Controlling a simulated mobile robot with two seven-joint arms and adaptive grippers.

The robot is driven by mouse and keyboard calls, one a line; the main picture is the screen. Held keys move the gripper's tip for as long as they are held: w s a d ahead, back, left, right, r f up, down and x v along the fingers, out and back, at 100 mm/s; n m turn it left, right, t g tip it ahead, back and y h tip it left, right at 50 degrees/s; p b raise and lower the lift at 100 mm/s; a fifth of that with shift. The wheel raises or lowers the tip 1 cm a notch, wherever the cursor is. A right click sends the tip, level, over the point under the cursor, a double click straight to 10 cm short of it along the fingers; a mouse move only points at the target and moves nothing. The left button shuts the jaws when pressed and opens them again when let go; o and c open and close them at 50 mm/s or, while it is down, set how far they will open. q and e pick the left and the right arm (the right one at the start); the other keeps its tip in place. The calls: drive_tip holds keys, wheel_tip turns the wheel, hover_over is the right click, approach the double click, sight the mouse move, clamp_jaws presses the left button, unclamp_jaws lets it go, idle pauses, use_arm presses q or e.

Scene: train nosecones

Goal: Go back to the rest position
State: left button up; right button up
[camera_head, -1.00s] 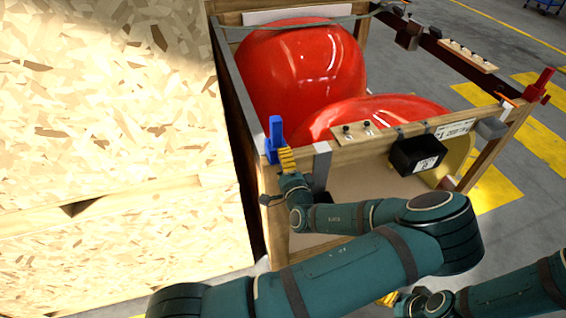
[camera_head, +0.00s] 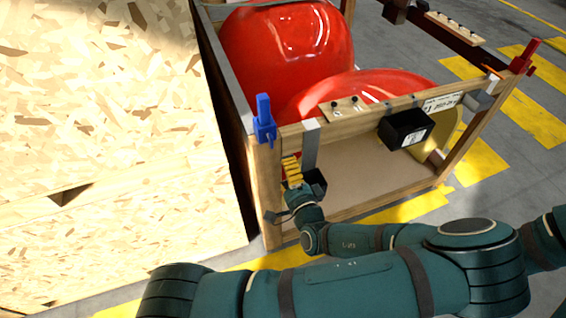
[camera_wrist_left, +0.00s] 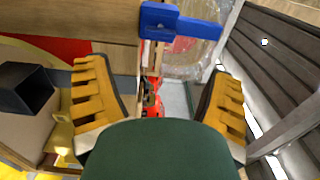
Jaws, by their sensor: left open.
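My left gripper (camera_head: 292,172) is at the front left corner of the wooden crate (camera_head: 268,195), just below and right of the blue clamp (camera_head: 263,122). In the left wrist view its two yellow fingers stand wide apart, with nothing between them (camera_wrist_left: 160,98). The blue clamp (camera_wrist_left: 180,22) shows beyond the fingertips, apart from them, upright on the crate's corner post. Two red nosecones (camera_head: 290,45) lie in the crate, the second one (camera_head: 375,88) nearer the front. Part of my right arm shows at the right edge; its gripper is out of view.
A chipboard wall (camera_head: 110,130) stands close on the left. A black box (camera_head: 405,128) hangs on the crate's front rail, and a red clamp (camera_head: 523,58) sits on the right corner. Floor with yellow markings (camera_head: 520,120) is open to the right.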

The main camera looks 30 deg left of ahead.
idle(0.5)
use_arm(q)
drive_tip(key=s+d+f+n+g+h, duration=0.2)
drive_tip(key=s+f+g+h, duration=0.2)
drive_tip(key=f, duration=0.5)
drive_tip(key=s+d+f+n+g+h, duration=0.1)
drive_tip(key=s+f+n+g+h, duration=0.25)
drive_tip(key=f, duration=0.45)
drive_tip(key=s+d+r+n+g+h, duration=0.1)
drive_tip(key=d+r+n+g+h, duration=0.1)
drive_tip(key=d+h, duration=0.7)
drive_tip(key=shift+s+d+r+n+h, duration=0.2)
drive_tip(key=shift+r+n+h, duration=0.45)
drive_tip(key=shift+n, duration=0.6)
